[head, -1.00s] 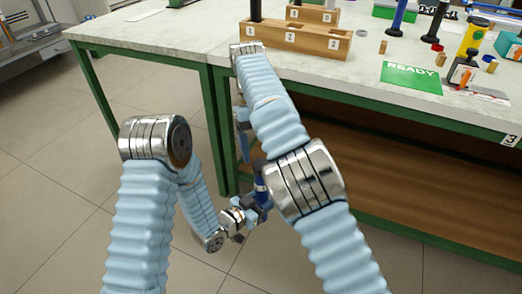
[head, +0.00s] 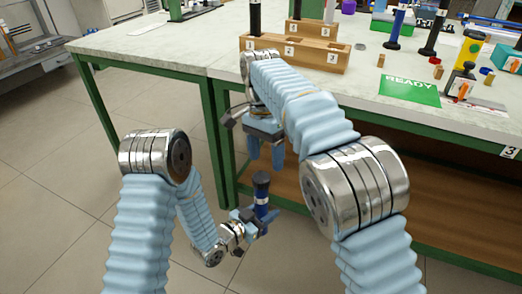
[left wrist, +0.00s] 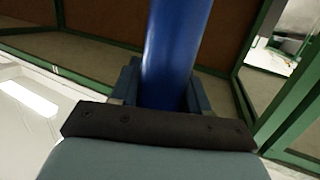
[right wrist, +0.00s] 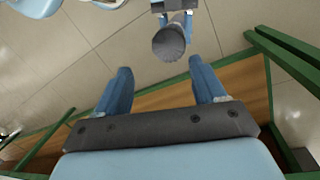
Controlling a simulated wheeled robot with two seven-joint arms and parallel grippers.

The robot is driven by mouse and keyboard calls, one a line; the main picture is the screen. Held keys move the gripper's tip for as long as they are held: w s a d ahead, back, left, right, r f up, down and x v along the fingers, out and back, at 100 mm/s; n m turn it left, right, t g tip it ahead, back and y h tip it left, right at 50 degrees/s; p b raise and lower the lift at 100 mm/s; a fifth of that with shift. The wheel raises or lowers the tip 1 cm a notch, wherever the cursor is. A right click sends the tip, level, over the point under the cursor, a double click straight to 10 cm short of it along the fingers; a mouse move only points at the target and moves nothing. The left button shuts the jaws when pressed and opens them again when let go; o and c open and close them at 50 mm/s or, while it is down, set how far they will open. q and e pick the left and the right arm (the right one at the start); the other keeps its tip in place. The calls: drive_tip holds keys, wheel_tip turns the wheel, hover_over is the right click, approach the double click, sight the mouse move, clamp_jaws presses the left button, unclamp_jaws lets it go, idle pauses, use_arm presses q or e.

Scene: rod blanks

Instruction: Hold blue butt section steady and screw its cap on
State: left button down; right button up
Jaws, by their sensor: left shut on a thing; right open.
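The blue butt section (head: 262,208) stands roughly upright in front of the bench, below the tabletop. My left gripper (head: 257,217) is shut around it. The left wrist view shows the blue tube (left wrist: 175,50) between the fingers. A dark grey piece (head: 261,180) tops the section; I cannot tell whether it is the cap or how tightly it sits. Its round end (right wrist: 168,43) faces the right wrist camera. My right gripper (head: 266,163) is open and empty, fingers down, above and apart from the dark top.
The bench (head: 160,40) has a green frame and brown lower panel close behind the grippers. On it are a numbered wooden rack (head: 310,54), a green READY card (head: 409,90), a clamp (head: 462,82) and several upright rods and small caps. The floor at left is clear.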

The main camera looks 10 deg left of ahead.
sight(261, 177)
drive_tip(key=n, duration=0.6)
drive_tip(key=shift+s+a+r+t, duration=0.1)
drive_tip(key=shift+s+r+t, duration=0.05)
drive_tip(key=shift+r+t, duration=0.2)
drive_tip(key=n, duration=0.3)
drive_tip(key=shift+s+a+r, duration=0.1)
drive_tip(key=shift+r, duration=0.05)
drive_tip(key=n, duration=0.5)
drive_tip(key=shift+s+a+r+t+y, duration=0.15)
drive_tip(key=shift+r+t+y, duration=0.05)
drive_tip(key=shift+t+y, duration=0.15)
drive_tip(key=n, duration=0.3)
drive_tip(key=shift+s+a+r, duration=0.1)
drive_tip(key=shift+a+r, duration=0.05)
drive_tip(key=shift+f, duration=4)
